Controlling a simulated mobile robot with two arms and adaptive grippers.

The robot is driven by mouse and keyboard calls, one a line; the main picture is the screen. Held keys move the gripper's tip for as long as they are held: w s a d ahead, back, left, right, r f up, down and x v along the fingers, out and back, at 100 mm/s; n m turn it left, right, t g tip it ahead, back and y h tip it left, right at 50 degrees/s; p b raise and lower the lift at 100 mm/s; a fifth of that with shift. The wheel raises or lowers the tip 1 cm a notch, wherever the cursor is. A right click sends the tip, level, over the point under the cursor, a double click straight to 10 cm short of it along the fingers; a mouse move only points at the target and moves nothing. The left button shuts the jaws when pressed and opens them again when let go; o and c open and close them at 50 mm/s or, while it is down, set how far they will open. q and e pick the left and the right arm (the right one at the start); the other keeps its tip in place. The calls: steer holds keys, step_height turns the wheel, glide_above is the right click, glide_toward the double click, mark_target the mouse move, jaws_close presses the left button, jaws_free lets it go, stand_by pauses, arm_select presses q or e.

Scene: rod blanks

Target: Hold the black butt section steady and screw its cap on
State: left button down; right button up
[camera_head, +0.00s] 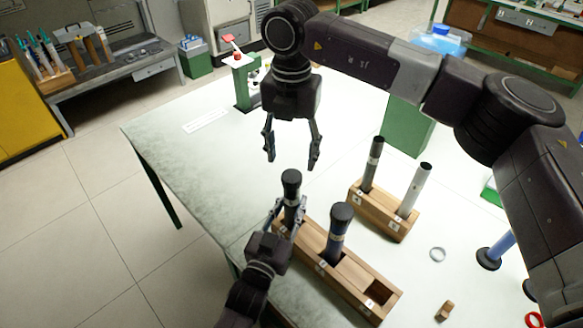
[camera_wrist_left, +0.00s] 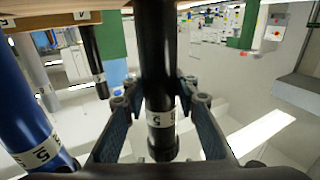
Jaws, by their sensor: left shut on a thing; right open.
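The black butt section (camera_head: 290,196) stands upright in the left end of the front wooden rack (camera_head: 335,272). A black knob-like cap (camera_head: 291,177) sits on its top; I cannot tell how tight it is. My left gripper (camera_head: 287,212) is shut around the upper part of the black section. The left wrist view, upside down, shows the black section (camera_wrist_left: 157,50) between the fingers, with a white label band near its capped end (camera_wrist_left: 162,143). My right gripper (camera_head: 292,161) is open and empty, pointing down just above and behind the cap, apart from it.
A blue section (camera_head: 334,245) with a black cap stands in the same rack, close right of my left gripper. An empty slot is at the rack's right end. A second rack (camera_head: 385,218) behind holds a dark and a silver tube. A ring (camera_head: 437,254) lies to the right.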

step_height(320, 180, up, 6)
stand_by(0.4)
arm_select(q)
steer(key=c, duration=1.4)
jaws_free()
steer(key=shift+c, duration=0.2)
steer(key=v, duration=1.2)
